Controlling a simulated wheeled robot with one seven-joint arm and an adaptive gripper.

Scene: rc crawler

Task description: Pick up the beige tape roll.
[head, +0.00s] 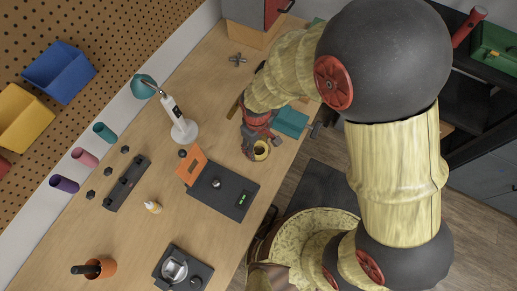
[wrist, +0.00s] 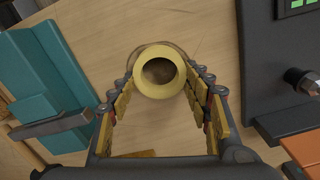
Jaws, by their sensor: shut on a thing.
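The beige tape roll (wrist: 160,55) is a pale yellow ring in the upper middle of the wrist view, its hole facing the camera. In the head view the tape roll (head: 261,151) shows at the tip of my gripper, near the table's right edge. My gripper (wrist: 160,84) has one finger on each side of the roll, and the fingertips press on its outer wall. In the head view my gripper (head: 256,143) reaches down over the table and partly hides the roll. I cannot tell whether the roll is clear of the tabletop.
A teal vise-like block (wrist: 50,80) stands left of my gripper in the wrist view. A dark scale-like device (head: 224,190) with an orange piece (head: 191,166) lies close by. A white lamp (head: 182,127) stands farther left. The wooden table (head: 150,225) has bare patches between things.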

